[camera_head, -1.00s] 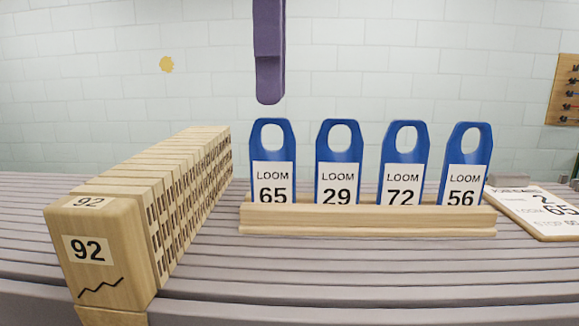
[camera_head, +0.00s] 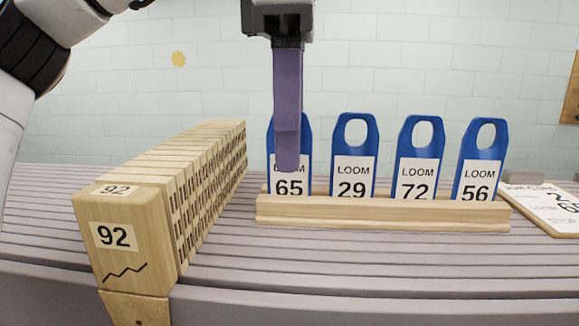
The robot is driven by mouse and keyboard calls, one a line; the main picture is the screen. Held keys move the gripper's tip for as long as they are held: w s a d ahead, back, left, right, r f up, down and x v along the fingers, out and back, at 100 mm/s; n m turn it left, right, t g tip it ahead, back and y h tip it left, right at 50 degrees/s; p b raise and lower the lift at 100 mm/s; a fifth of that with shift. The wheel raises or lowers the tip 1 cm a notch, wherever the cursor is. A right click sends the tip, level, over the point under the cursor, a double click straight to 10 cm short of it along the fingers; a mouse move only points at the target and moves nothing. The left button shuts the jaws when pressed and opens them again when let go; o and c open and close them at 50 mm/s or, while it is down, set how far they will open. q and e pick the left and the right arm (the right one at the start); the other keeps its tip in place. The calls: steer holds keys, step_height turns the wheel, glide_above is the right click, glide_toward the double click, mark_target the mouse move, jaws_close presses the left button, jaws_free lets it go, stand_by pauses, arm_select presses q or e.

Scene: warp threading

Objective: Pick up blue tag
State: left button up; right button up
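Several blue tags with white labels stand in a row in a wooden rack (camera_head: 400,212). They read LOOM 65 (camera_head: 289,186), LOOM 29 (camera_head: 354,180), LOOM 72 (camera_head: 416,180) and LOOM 56 (camera_head: 477,180). My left gripper (camera_head: 287,165) comes down from above, with its purple finger seen edge-on in front of the LOOM 65 tag. The finger hides that tag's hole and part of its label. Whether it touches the tag, and whether the gripper is open, I cannot tell. My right gripper is not in view.
A long wooden block row marked 92 (camera_head: 120,235) with slotted sides stands left of the rack. A white card on a wooden board (camera_head: 548,207) lies at the right. The slatted table (camera_head: 360,265) is clear in front of the rack.

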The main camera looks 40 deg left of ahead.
arm_select(q)
steer(key=shift+f, duration=1)
jaws_close()
steer(key=shift+r, duration=0.15)
steer(key=shift+r, duration=4.9)
